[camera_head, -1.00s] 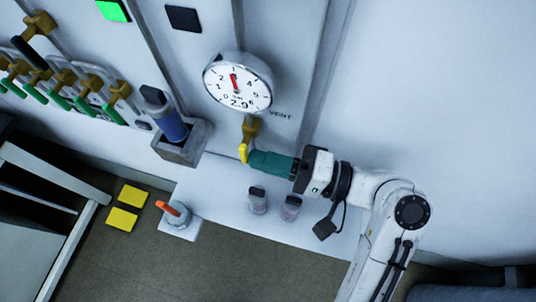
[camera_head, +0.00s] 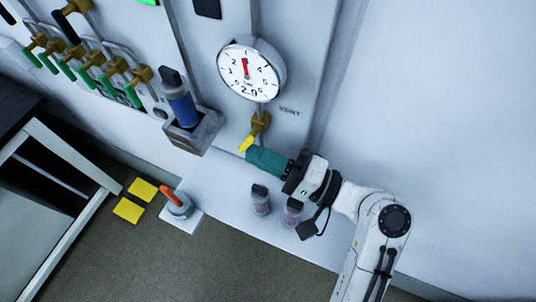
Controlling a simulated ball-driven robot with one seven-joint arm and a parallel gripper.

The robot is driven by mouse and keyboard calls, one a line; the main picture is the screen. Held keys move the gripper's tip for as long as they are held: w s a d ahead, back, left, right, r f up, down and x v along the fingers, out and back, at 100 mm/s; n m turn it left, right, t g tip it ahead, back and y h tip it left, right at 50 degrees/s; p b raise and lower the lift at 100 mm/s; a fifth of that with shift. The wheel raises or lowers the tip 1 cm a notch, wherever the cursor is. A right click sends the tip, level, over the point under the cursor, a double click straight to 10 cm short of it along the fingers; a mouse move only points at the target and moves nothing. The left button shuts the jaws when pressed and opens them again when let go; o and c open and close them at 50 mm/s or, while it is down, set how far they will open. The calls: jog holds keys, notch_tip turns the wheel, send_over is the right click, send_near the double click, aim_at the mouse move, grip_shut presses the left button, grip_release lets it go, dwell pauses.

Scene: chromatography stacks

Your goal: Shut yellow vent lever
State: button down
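The yellow vent lever (camera_head: 246,144) hangs from a brass valve (camera_head: 260,123) on the pipe below the round gauge, beside the "VENT" label. It slants down and to the left from the valve. My gripper (camera_head: 253,156) has teal fingers and comes in from the lower right. Its fingertips are at the lower right side of the lever, touching it or very close. The gap between the fingers is hidden from this angle, so I cannot tell whether they are open or shut. The gauge (camera_head: 248,72) reads about 2.9.
A blue-bodied cylinder (camera_head: 180,104) sits in a grey holder left of the lever. Two small capped bottles (camera_head: 261,200) stand on the white ledge below my gripper. An orange-handled device (camera_head: 177,203) is at lower left. Several green-handled valves (camera_head: 100,75) line the upper left.

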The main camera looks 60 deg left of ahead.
aim_at(240, 148)
jog(key=s+a+b, duration=0.1)
jog(key=a+g+y+b, duration=0.1)
jog(key=a, duration=0.1)
jog(key=shift+s+f, duration=0.1)
jog(key=shift+s, duration=0.3)
jog(key=shift+s+a+r, duration=0.2)
jog(key=shift+s+a, duration=0.05)
jog(key=shift+a, duration=0.1)
jog(key=shift+r, duration=0.1)
dwell(1.5)
jog(key=shift+r, duration=0.35)
notch_tip(240, 148, up, 3)
jog(key=shift+f, duration=0.15)
jog(key=s+d+r, duration=0.9)
jog(key=s, duration=0.1)
jog(key=shift+s+r, duration=0.2)
jog(key=shift+s, duration=0.2)
